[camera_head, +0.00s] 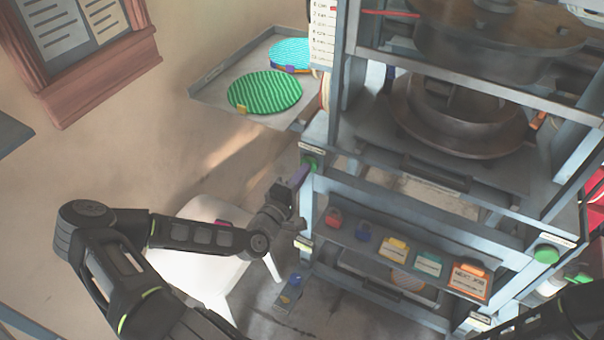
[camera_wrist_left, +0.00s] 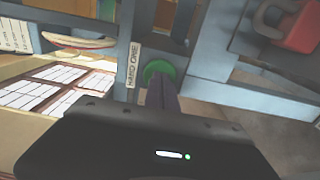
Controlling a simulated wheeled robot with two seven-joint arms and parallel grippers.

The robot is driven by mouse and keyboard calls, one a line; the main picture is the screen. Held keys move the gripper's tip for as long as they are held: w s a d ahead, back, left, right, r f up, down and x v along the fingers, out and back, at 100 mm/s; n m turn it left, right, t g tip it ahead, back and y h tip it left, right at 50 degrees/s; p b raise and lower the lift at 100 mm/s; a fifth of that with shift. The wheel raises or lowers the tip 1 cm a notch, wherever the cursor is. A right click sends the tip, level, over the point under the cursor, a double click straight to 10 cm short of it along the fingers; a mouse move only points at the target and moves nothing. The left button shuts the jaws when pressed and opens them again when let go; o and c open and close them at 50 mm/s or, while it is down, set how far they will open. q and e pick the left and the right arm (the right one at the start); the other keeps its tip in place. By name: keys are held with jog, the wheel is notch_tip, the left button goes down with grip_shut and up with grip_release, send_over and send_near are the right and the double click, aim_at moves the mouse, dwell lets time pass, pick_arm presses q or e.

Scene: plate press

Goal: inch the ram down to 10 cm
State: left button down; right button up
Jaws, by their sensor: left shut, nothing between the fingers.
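The press stands at the right of the head view. Its ram plate (camera_head: 500,38), a dark round block, hangs above a lower round die (camera_head: 460,115), with a gap between. A white scale (camera_head: 322,30) with cm marks is on the left post; a red pointer (camera_head: 390,13) is near it, but I cannot read its value. My left gripper (camera_head: 300,176) is shut and empty, its purple fingertips at the left green button (camera_head: 309,163). In the left wrist view the tips overlap this button (camera_wrist_left: 160,70), labelled HAND ONE; whether they press it is unclear. Another green button (camera_head: 547,255) is at the right post.
A tray (camera_head: 215,90) with green and blue ribbed plates stands left of the press. A front shelf holds a red padlock (camera_head: 333,217) and several coloured tags, including an orange one (camera_head: 468,280). A white stool (camera_head: 200,270) is below my left arm. Part of my right arm shows bottom right.

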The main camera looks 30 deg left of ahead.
jog(key=shift+c, duration=0.2)
dwell(0.3)
jog(key=c, duration=0.7)
jog(key=shift+w, duration=0.4)
grip_shut()
jog(key=w+d+r+n+t, duration=0.1)
jog(key=w+d+r+t, duration=0.15)
jog(key=w, duration=0.25)
jog(key=w+d+r+t+y, duration=0.1)
jog(key=w+d+r+t, duration=0.15)
jog(key=w+t, duration=0.2)
jog(key=w+d+r+n+t, duration=0.1)
jog(key=w+d+r+t, duration=0.15)
jog(key=w, duration=0.35)
jog(key=w+d+r+t+h, duration=0.2)
jog(key=d+r+t+h, duration=0.3)
jog(key=d+r, duration=0.8)
jog(key=d+t, duration=0.2)
jog(key=d, duration=0.1)
jog(key=shift+w+d+r+t, duration=0.2)
jog(key=shift+w+t, duration=0.15)
